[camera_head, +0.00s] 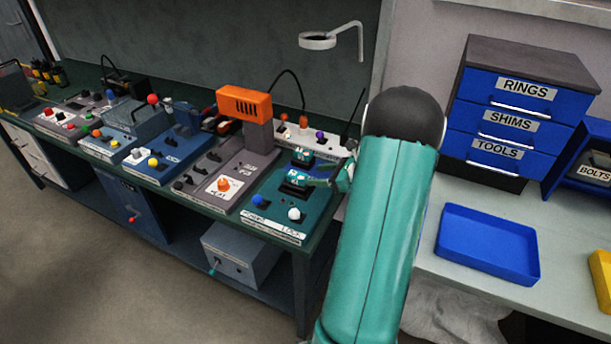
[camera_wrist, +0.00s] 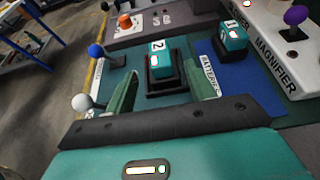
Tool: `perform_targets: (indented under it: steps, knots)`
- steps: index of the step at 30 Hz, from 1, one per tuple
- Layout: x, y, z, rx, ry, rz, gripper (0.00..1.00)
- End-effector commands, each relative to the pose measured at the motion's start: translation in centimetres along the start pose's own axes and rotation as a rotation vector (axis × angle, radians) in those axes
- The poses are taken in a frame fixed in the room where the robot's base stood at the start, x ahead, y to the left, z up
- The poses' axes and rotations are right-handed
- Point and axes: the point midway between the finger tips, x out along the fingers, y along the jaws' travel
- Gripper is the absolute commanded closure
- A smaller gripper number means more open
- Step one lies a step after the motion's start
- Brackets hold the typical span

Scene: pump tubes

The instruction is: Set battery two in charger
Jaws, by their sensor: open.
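Battery two (camera_wrist: 161,65), a teal block with a white label marked 2, sits upright in a black cradle (camera_wrist: 166,87) on the teal panel. I take this cradle for the charger; how deeply the battery is seated is unclear. In the head view battery two (camera_head: 297,178) shows small beside my arm. Battery one (camera_wrist: 232,38), marked 1, stands further back at the right. My gripper (camera_wrist: 168,76) is open, with its green fingers left and right of the cradle, apart from battery two. In the head view my gripper (camera_head: 322,182) is partly hidden.
A blue knob (camera_wrist: 95,50) and a white knob (camera_wrist: 82,102) stand left of the cradle. A blue pad beside a BATTERIES label (camera_wrist: 208,75) lies to the right. The MAGNIFIER panel (camera_wrist: 275,60) with a purple knob borders the right. An orange-topped machine (camera_head: 244,103) stands nearby.

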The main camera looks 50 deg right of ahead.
Motion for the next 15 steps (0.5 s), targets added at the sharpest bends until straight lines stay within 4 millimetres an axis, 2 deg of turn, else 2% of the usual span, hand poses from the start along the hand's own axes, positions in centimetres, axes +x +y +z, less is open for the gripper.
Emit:
perform_targets:
  steps: [3, 6, 11, 15]
  knots:
    - [-2.1, 0.0, 0.0, -0.001, 0.0, -0.001, 0.46]
    - [-3.1, 0.0, 0.0, 0.001, -0.001, 0.0, 0.46]
    - [-3.6, 0.1, 0.0, 0.001, 0.0, 0.001, 0.46]
    - [-3.3, 0.5, 0.5, -0.016, 0.006, 0.014, 0.46]
